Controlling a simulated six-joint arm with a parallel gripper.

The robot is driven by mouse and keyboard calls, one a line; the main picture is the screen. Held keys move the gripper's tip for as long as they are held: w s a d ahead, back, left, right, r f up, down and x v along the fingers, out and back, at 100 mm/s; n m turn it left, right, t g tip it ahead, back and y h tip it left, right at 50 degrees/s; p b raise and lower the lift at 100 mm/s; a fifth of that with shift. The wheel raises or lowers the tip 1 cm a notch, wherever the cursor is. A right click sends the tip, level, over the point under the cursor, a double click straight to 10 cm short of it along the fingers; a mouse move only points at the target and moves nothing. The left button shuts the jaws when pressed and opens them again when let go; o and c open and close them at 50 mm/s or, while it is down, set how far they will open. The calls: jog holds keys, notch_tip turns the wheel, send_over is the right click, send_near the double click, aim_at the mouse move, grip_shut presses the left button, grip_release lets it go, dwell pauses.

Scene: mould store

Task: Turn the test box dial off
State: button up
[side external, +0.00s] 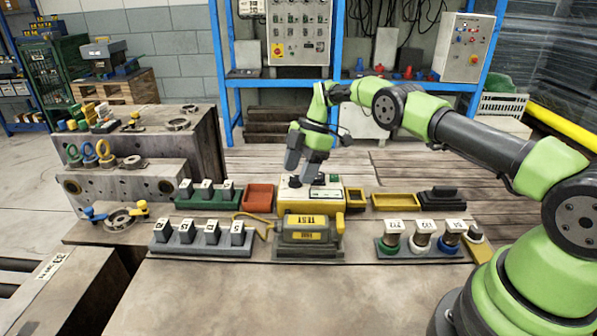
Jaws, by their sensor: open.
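The test box (297,207) is a yellow box with a pale top, standing in the middle of the wooden table. A small black dial (295,181) shows on the left of its top; its setting is too small to read. My gripper (304,168) points down just above the test box, close to the dial. Its grey fingers are apart with nothing seen between them. I cannot tell whether a finger touches the dial.
A grey-green unit labelled TEST (308,236) stands in front of the box. An orange tray (258,198) is at left, a yellow tray (395,200) at right. Block racks (203,250) and a ring rack (420,250) flank the front. The near tabletop is clear.

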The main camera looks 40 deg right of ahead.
jog(key=v, duration=0.6)
jog(key=shift+r, duration=0.2)
jog(key=shift+d, duration=0.15)
jog(key=m, duration=0.1)
jog(key=m+h, duration=0.1)
jog(key=m, duration=0.1)
jog(key=shift+a+f, duration=0.1)
jog(key=shift+a, duration=0.2)
jog(key=m, duration=0.1)
jog(key=m+h, duration=0.1)
jog(key=m, duration=0.1)
jog(key=m+h, duration=0.1)
jog(key=shift+s+a+m+g, duration=0.15)
jog(key=shift+a+m+g, duration=0.15)
jog(key=s+a+r+m+t+h, duration=0.25)
jog(key=a+m+h, duration=0.3)
jog(key=m, duration=1.15)
jog(key=shift+t+y, duration=0.35)
jog(key=x, duration=0.9)
jog(key=shift+w+a+f, duration=0.1)
jog(key=shift+w+f, duration=0.05)
jog(key=shift+f, duration=0.3)
